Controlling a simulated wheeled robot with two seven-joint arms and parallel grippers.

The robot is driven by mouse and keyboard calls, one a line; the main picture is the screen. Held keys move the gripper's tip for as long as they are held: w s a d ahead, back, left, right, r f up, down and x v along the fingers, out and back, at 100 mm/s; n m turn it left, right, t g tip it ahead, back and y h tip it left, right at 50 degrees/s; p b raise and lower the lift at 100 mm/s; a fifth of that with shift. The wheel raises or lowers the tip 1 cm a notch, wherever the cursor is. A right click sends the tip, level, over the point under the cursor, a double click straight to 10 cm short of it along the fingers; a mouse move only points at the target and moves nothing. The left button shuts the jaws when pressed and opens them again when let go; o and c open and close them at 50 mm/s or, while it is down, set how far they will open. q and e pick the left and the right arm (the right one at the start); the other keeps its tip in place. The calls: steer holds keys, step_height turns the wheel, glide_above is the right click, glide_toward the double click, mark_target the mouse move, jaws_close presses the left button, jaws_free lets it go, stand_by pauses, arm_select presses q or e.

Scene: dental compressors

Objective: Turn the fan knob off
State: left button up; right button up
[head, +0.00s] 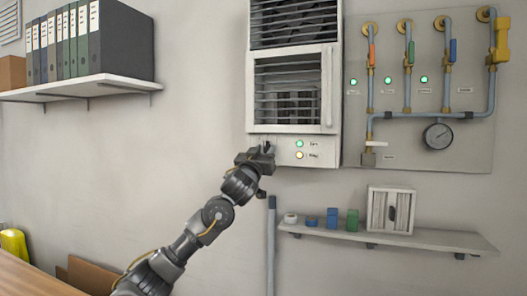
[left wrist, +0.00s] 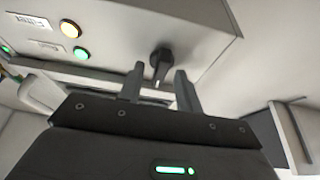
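The fan knob (left wrist: 160,60) is a small black knob with a pale pointer mark, on the light control panel (left wrist: 120,30) in the left wrist view. My left gripper (left wrist: 159,74) is open, with its two fingers apart, one to each side of the knob in the picture. I cannot tell whether either finger touches it. In the head view my left gripper (head: 263,151) is at the lower left of the louvered wall unit (head: 334,90) and hides the knob. A green light (head: 299,143) and an amber light (head: 299,155) are lit on the panel. My right gripper is not in view.
A pipe board (head: 430,155) with valves and a gauge (head: 438,136) is right of the unit. A lower shelf (head: 440,238) holds small items and a white box. A binder shelf (head: 110,82) is at upper left. The wall below it is mostly clear.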

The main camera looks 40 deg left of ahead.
arm_select(q)
jaws_close()
steer(key=shift+f, duration=0.1)
steer(key=n+y+b, duration=0.2)
steer(key=n, duration=0.1)
steer(key=shift+d+f+n+g, duration=0.1)
steer(key=shift+f+n+g, duration=0.05)
steer(key=shift+n+g, duration=0.25)
steer(key=n+g+y+b, duration=0.1)
steer(key=n+b, duration=0.1)
steer(key=n, duration=0.1)
steer(key=shift+n, duration=0.3)
steer(key=shift+r+n+g+y, duration=0.2)
steer(key=shift+n+g+y, duration=0.4)
steer(key=shift+n, duration=0.5)
steer(key=shift+n+g+y, duration=0.4)
steer(key=shift+n, duration=1.1)
steer(key=shift+r, duration=0.1)
